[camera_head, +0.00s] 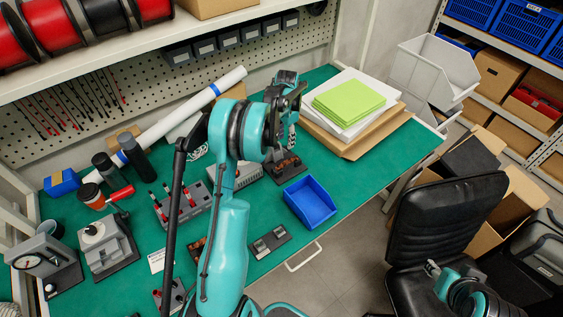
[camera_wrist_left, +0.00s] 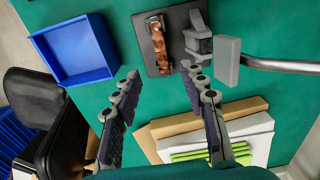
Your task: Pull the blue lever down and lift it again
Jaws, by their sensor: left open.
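My left gripper (camera_head: 290,105) hangs over the back of the green table; in the left wrist view (camera_wrist_left: 160,78) its two fingers are apart with nothing between them. Beyond the fingertips is a dark base plate (camera_wrist_left: 153,63) with copper pieces (camera_wrist_left: 158,45) and a grey clamp block (camera_wrist_left: 199,42). A grey block on a metal rod (camera_wrist_left: 280,65) reaches in from the right, apart from the fingers. I cannot make out a blue lever in either view. The plate with copper also shows in the head view (camera_head: 292,177). My right gripper (camera_head: 433,268) is by the chair, its opening unclear.
A blue bin (camera_head: 310,203) stands near the plate; it also shows in the wrist view (camera_wrist_left: 75,50). A black chair (camera_head: 445,215) is at the front. Tools and fixtures crowd the left.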

